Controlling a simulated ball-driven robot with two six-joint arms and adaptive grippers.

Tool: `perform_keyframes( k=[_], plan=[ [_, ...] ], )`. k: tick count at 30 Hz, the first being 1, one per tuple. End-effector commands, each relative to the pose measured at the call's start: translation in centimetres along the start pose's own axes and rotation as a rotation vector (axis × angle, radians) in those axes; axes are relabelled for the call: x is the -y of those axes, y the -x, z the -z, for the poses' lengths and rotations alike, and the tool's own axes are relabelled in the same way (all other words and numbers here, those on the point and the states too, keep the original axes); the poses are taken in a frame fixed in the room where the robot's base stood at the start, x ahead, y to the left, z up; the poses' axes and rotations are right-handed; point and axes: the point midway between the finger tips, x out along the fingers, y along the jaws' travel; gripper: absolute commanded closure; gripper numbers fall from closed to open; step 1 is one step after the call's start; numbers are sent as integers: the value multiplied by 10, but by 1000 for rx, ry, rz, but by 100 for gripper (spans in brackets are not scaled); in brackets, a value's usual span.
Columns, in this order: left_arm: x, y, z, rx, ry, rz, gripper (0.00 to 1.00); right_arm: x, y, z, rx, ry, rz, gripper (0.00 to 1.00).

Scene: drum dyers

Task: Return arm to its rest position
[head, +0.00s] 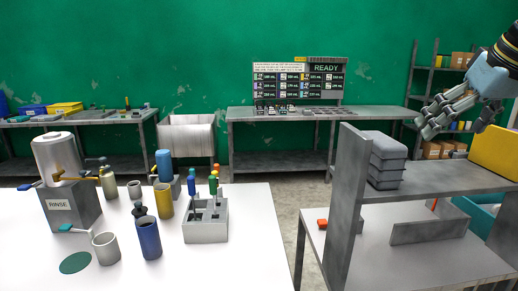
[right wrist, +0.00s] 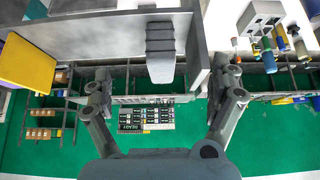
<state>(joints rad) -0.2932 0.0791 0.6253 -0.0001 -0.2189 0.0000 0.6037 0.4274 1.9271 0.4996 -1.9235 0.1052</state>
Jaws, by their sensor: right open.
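My right gripper (head: 456,120) is at the upper right of the head view, raised in the air above the grey shelf. Its fingers are spread apart with nothing between them. In the right wrist view both fingers of the right gripper (right wrist: 167,78) stand wide apart and empty. The wrist picture is upside down. My left gripper is not in the head view.
The grey shelf (head: 440,183) holds stacked grey trays (head: 388,160) and a yellow bin (head: 495,152) close below my right gripper. The white table (head: 240,262) carries a rinse unit (head: 72,205), several cylinders and a grey holder (head: 205,232). A back bench (head: 300,115) stands behind.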

Motion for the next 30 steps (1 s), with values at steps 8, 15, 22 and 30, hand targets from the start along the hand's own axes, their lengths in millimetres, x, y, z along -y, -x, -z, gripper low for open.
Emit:
perform_keyframes(
  k=[8, 15, 22, 30],
  plan=[
    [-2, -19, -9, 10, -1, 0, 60, 6, -39, -39, 64, -3, 16, 7],
    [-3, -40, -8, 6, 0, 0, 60, 14, -89, -88, 162, -21, 43, 7],
    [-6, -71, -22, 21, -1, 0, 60, 20, -172, -171, 317, -74, 68, 7],
    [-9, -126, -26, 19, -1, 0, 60, 30, -320, -340, 517, -182, 70, 7]
  ],
)
